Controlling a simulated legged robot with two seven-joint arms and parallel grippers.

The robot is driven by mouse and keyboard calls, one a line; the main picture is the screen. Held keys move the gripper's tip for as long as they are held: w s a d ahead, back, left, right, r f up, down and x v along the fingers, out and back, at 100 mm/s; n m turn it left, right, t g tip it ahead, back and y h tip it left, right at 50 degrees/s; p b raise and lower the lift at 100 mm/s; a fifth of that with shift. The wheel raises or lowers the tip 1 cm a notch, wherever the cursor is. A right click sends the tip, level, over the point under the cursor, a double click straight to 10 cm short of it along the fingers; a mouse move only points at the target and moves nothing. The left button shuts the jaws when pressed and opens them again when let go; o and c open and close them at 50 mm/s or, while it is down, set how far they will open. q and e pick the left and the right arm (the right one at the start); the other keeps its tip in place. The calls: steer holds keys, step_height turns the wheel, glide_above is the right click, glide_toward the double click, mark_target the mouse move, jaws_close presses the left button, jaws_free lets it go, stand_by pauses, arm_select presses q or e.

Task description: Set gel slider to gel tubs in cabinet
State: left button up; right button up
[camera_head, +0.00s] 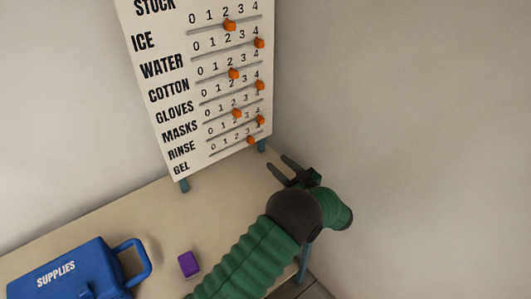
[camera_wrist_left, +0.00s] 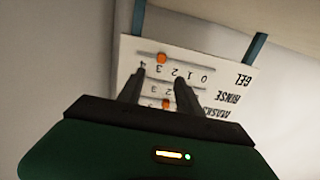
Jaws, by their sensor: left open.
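The stock board (camera_head: 165,100) stands against the wall at the back of the table, with labelled rows and orange sliders. The orange gel slider (camera_head: 250,140) is on the lowest track, at about 3. In the left wrist view the board is upside down, and the gel slider (camera_wrist_left: 162,58) appears near the 3. My left gripper (camera_head: 278,161) is open and empty, at the lower right of the board. In the wrist view its fingertips (camera_wrist_left: 160,76) are apart, with the slider beyond the gap and no contact visible. No cabinet or gel tubs are visible.
A blue supplies box (camera_head: 75,272) with a handle stands on the table (camera_head: 150,215) at the lower left. A small purple block (camera_head: 188,264) lies to the right of it. Other orange sliders, such as the rinse one (camera_head: 260,120), sit close above the gel row.

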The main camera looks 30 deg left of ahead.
arm_select(q)
steer(key=shift+v, duration=1.95)
